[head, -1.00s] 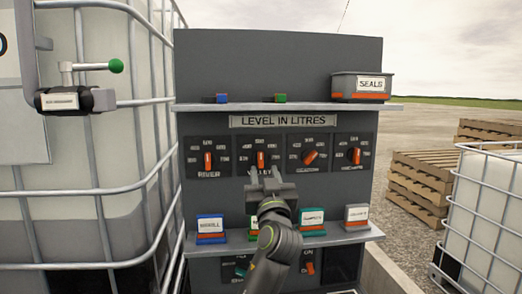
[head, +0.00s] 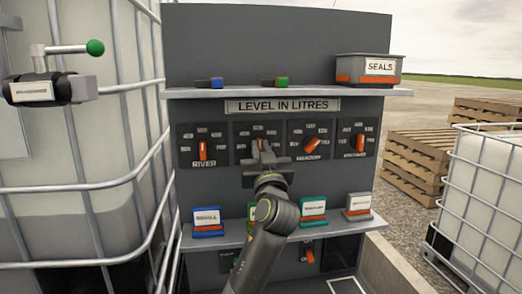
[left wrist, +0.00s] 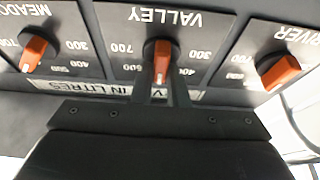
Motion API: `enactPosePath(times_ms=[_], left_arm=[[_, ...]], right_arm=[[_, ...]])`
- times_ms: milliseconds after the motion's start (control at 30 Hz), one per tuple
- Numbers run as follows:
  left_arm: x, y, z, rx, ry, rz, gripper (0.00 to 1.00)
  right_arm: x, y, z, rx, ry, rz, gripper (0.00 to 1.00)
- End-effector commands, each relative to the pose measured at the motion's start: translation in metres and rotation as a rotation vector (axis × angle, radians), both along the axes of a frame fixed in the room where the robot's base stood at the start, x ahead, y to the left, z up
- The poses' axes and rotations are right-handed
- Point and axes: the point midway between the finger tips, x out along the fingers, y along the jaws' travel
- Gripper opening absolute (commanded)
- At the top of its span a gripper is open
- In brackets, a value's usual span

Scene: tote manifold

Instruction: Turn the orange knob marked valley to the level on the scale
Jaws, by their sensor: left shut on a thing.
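The orange valley knob (left wrist: 162,52) sits on a dark dial plate marked VALLEY (left wrist: 155,20), upside down in the left wrist view. My left gripper (left wrist: 160,78) has its two fingers at either side of this knob and is shut on it. In the head view the knob (head: 262,144) is mostly hidden behind my left gripper (head: 263,158); what shows looks about upright. The dial's scale shows numbers such as 300, 400, 600 and 700 in the wrist view, partly covered by the fingers. My right gripper is not in view.
The river knob (head: 203,150) is left of it, the meadow knob (left wrist: 33,52) on the other side. The LEVEL IN LITRES sign (head: 282,105) and a shelf with a SEALS box (head: 369,70) are above. Small labelled boxes, one blue (head: 207,222), stand on a shelf below.

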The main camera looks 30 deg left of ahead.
Motion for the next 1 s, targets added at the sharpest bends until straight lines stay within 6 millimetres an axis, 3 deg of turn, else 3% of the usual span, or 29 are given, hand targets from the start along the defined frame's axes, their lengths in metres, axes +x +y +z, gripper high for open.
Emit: enactPosePath(times_ms=[467,1000], left_arm=[[0.000,0.000,0.002,0.105,0.082,0.000,0.00],[0.001,0.000,0.004,0.453,0.347,0.000,0.00]], right_arm=[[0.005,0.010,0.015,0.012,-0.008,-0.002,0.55],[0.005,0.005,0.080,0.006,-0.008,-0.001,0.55]])
